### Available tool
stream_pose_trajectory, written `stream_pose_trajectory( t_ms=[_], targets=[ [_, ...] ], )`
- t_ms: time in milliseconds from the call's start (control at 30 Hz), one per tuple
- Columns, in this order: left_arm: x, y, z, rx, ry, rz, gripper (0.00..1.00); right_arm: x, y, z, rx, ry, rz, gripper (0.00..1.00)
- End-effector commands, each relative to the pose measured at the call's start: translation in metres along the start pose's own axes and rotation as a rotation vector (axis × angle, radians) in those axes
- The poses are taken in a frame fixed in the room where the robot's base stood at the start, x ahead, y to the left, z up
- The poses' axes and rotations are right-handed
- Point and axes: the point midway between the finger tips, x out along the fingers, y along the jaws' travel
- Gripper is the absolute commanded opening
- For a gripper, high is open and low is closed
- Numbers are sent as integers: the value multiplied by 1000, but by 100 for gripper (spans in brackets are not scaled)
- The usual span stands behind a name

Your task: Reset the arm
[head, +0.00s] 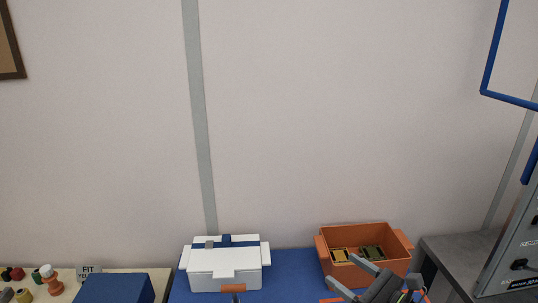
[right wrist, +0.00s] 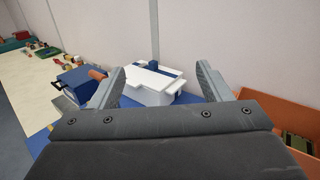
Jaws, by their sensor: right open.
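My right gripper (head: 354,275) shows at the bottom of the head view, in front of the orange bin. In the right wrist view my right gripper (right wrist: 162,85) has its two fingers spread wide with nothing between them. Beyond the fingers stands a white box with a blue band (right wrist: 150,88), apart from them. My left gripper does not show in either view.
The white box (head: 222,279) and the orange bin (head: 396,267), holding several small items, stand on a blue surface (head: 290,262). A blue box (head: 112,289) and small coloured objects lie left. A grey bench (head: 455,250) with a metal cabinet (head: 515,262) stands right.

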Motion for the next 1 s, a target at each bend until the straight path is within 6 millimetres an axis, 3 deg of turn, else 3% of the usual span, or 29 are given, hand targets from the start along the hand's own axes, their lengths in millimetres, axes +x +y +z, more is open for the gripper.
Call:
stream_pose_trajectory(
  t_ms=[100,233,433,600,733,867,1000],
  targets=[
    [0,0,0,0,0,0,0,-22,-10,29,260,-204,-133,72],
    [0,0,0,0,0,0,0,-57,-30,49,560,-412,-280,72],
    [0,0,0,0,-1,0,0,-122,-61,43,1048,-700,-519,72],
    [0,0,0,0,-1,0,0,-180,-71,5,1464,-911,-749,72],
    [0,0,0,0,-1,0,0,-221,-61,-36,1772,-1047,-953,72],
    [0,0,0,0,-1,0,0,-256,-31,-79,2057,-1153,-1189,72],
    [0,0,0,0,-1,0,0,-283,14,-116,2298,-1220,-1458,72]
  ],
)
